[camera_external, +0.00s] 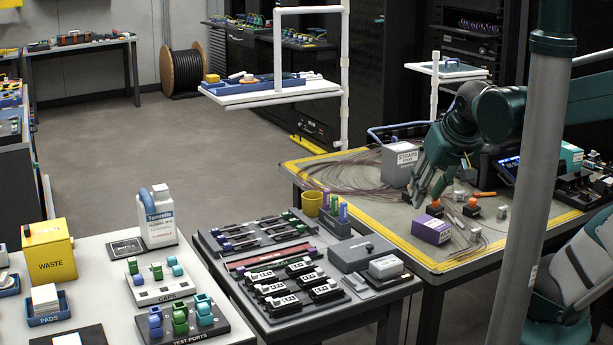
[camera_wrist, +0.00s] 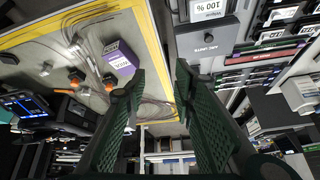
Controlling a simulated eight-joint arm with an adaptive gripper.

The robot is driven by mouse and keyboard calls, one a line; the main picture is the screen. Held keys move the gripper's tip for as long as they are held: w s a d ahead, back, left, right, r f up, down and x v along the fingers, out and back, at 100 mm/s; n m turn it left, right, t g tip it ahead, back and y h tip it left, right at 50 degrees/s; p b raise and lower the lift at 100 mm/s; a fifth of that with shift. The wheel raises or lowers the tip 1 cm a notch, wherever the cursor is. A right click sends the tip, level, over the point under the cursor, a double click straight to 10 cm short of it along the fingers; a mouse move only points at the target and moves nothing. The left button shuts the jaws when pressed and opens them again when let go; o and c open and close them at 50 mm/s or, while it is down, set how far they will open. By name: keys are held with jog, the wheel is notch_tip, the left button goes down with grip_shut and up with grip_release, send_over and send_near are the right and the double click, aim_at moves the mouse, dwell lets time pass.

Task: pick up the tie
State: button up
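I cannot pick out the tie with certainty in either view. A grey box (camera_external: 403,164) with a label that seems to read "STRAPS" stands on the yellow-edged table, with thin strands beside it. My gripper (camera_external: 424,198) is above this table, in front of that box and up from a purple box (camera_external: 432,230). In the wrist view my gripper (camera_wrist: 162,72) has its two dark green fingers well apart, with nothing between them. The purple box (camera_wrist: 121,62) shows left of the fingers there, and a thin looped strand (camera_wrist: 155,110) lies on the table between them.
Orange-topped black pieces (camera_external: 471,208) and loose strands lie near the purple box. A dark tool table (camera_external: 225,262) with several modules adjoins on the left. A grey pole (camera_external: 530,180) stands in front of my arm. A white shelf (camera_external: 270,95) rises behind.

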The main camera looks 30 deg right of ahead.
jog(key=w+d+f+m+g+h+p, duration=0.2)
jog(key=w+d+f+m+g+p, duration=0.1)
jog(key=d+m, duration=0.5)
jog(key=m+g+h+p, duration=0.1)
jog(key=m+g+p, duration=0.25)
jog(key=m, duration=0.25)
send_near(476, 228)
jog(key=shift+s+f+m+t+h, duration=0.25)
jog(key=shift+s+f+m+h, duration=0.05)
jog(key=shift+s+f, duration=0.2)
jog(key=shift+x, duration=1.25)
jog(key=shift+f+b, duration=0.15)
jog(key=shift+b, duration=0.15)
jog(key=shift+b+x, duration=0.9)
jog(key=shift+x, duration=1.6)
jog(key=shift+w, duration=0.15)
jog(key=shift+c, duration=0.5)
jog(key=c, duration=0.6)
